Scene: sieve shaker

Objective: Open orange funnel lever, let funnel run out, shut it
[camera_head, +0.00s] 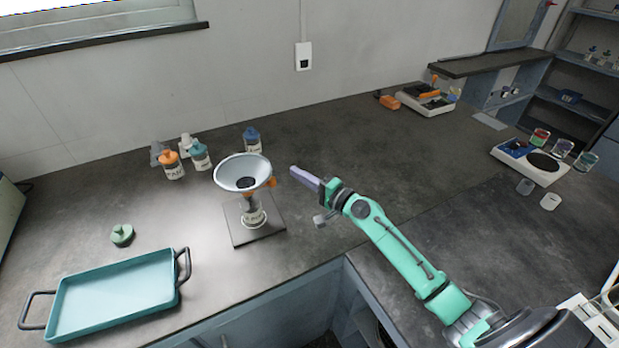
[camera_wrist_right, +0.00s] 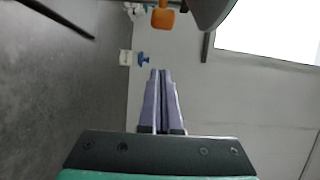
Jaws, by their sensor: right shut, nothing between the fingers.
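The funnel (camera_head: 243,172) is a wide pale bowl with a dark centre, held above a jar (camera_head: 252,214) on a dark square base plate (camera_head: 237,236). Its orange lever (camera_head: 272,182) sticks out at the right side below the rim. In the right wrist view the orange lever (camera_wrist_right: 163,18) shows at the top, beside the dark funnel edge (camera_wrist_right: 207,10). My right gripper (camera_head: 293,170) is shut and empty, just right of the lever and apart from it. In the wrist view its fingertips (camera_wrist_right: 160,72) lie together below the lever. My left gripper is not in view.
A teal tray (camera_head: 118,293) with dark handles lies at the front left, with a green lid (camera_head: 122,235) behind it. Several capped jars (camera_head: 173,165) stand behind the funnel. A white balance (camera_head: 530,162) is at the right.

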